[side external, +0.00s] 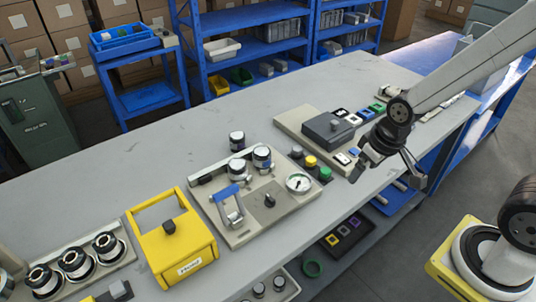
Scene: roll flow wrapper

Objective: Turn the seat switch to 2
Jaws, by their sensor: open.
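A small black rotary knob (269,201), which looks like the seat switch, sits on a beige fixture plate (245,235). Its markings are too small to read, so I cannot tell its setting. A white dial gauge (298,183) is to its right and a blue-handled toggle clamp (229,203) to its left. My gripper (386,180) is open and empty, with its fingers spread, near the table's front edge. It is well to the right of the knob and apart from it.
Black, yellow and green buttons (310,161) stand between the plate and my gripper. A dark grey block (328,127) and coloured tiles (367,114) lie behind. A yellow box (172,246) stands left of the plate. The grey tabletop (150,150) is clear along the back.

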